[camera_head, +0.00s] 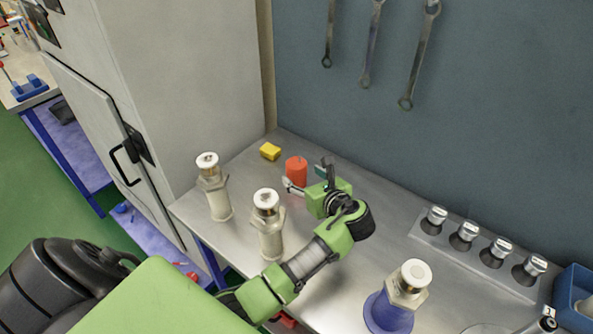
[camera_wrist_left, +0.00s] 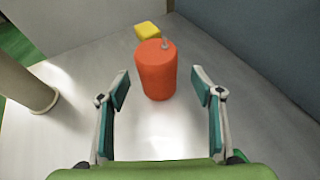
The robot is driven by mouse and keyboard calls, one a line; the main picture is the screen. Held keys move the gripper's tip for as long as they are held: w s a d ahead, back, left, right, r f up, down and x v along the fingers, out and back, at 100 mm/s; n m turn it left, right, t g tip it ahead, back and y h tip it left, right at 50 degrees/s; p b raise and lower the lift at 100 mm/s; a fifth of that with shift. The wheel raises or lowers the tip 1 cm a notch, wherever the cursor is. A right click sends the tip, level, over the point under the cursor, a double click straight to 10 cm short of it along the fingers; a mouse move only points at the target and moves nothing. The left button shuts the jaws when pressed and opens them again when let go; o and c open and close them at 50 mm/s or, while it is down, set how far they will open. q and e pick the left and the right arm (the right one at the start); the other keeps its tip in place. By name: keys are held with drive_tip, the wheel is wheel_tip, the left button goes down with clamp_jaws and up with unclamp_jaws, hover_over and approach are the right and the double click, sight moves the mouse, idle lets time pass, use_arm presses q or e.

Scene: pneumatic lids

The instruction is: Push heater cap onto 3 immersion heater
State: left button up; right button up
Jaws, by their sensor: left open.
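Three hex-collared, white-topped cylinders that look like the immersion heaters stand upright: one at the left (camera_head: 218,203), one in the middle (camera_head: 268,235), and one with a blue lower body (camera_head: 390,312) at the front right. Several small silver-and-black capped parts (camera_head: 464,236) sit in a row on a plate; I cannot tell whether these are the heater caps. An orange-red cylinder (camera_head: 296,169) with a small metal stub on top stands at the back. My left gripper (camera_head: 309,178) is open and empty, its fingers (camera_wrist_left: 161,92) pointing at the cylinder, which is beyond the fingertips.
A yellow block (camera_head: 270,151) lies behind the orange cylinder. A grey cabinet (camera_head: 170,80) borders the bench (camera_head: 340,270) at left, a dark wall with hanging wrenches (camera_head: 420,60) at the back. A blue bin (camera_head: 574,288) stands at the right edge. Bare bench lies between the gripper and the row.

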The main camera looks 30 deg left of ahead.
sight(301, 174)
use_arm(q)
drive_tip(key=x, duration=0.4)
drive_tip(key=shift+a+p, duration=0.4)
drive_tip(key=shift+a, duration=0.1)
drive_tip(key=shift+d, duration=0.1)
drive_tip(key=c, duration=1.1)
drive_tip(key=shift+c, duration=0.2)
drive_tip(key=shift+r, duration=0.1)
